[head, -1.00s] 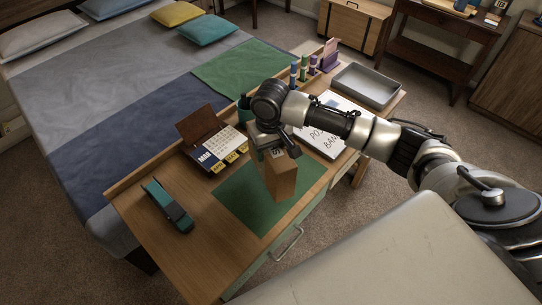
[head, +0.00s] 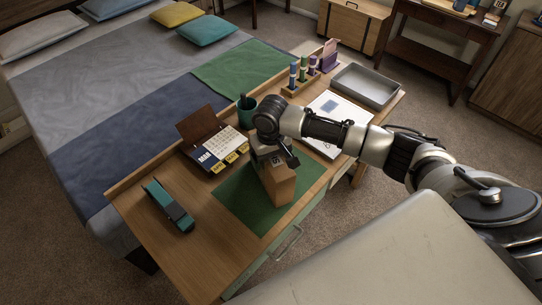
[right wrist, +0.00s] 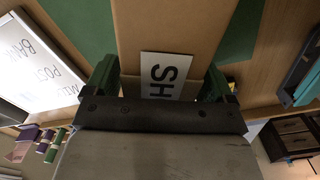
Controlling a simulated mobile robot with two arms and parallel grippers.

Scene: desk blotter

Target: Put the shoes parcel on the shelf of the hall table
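The shoes parcel (head: 279,187) is a brown cardboard box over the green blotter (head: 243,206) on the desk. In the right wrist view the parcel (right wrist: 180,25) carries a white label whose visible letters read SH. My right gripper (head: 271,159) is at its upper end, with one finger on each side, shut on it. I cannot tell whether its underside touches the blotter. The hall table (head: 463,24) is dark wood at the far upper right. Its low shelf (head: 428,66) looks bare in the part that shows. My left gripper is out of view.
The desk (head: 150,245) holds a stapler (head: 168,205), a calendar (head: 220,146), a dark green cup (head: 246,108), a marker rack (head: 303,84), white paper (head: 338,107) and a grey tray (head: 366,86). The bed is behind. Carpet (head: 420,112) lies open between the desk and the hall table.

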